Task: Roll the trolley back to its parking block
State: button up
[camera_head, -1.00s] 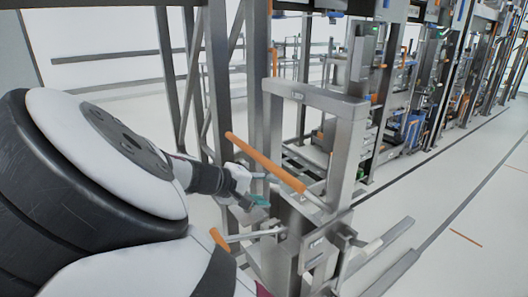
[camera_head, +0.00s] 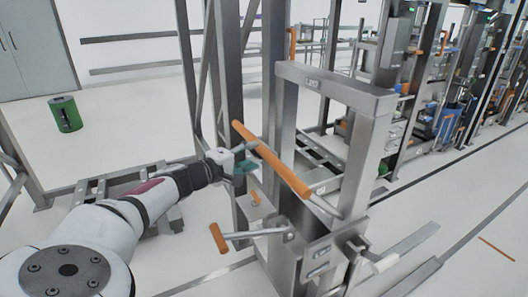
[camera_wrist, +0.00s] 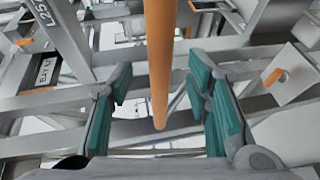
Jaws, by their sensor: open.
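The trolley is a grey metal upright frame (camera_head: 335,90) with a heavy lower body (camera_head: 300,255). A long orange-sleeved handle (camera_head: 270,158) slants across its near side, and a lower lever has an orange grip (camera_head: 218,238). My gripper (camera_head: 243,166) is beside the long orange handle in the head view, left of the frame. In the wrist view my gripper (camera_wrist: 168,100) is open, and an orange bar (camera_wrist: 160,55) runs between its teal-padded fingers with visible space on both sides. I cannot pick out the parking block with certainty.
A green bin (camera_head: 65,114) stands on the floor at the far left. Low grey floor rails (camera_head: 410,240) extend at the right of the trolley. Machine racks (camera_head: 400,90) line the back right. The floor at the far right is mostly clear.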

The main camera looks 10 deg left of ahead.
aim_at(259, 152)
jog(key=x, duration=0.6)
jog(key=shift+w+d+f, duration=0.1)
jog(key=shift+w+d, duration=0.05)
jog(key=shift+w, duration=0.05)
grip_shut()
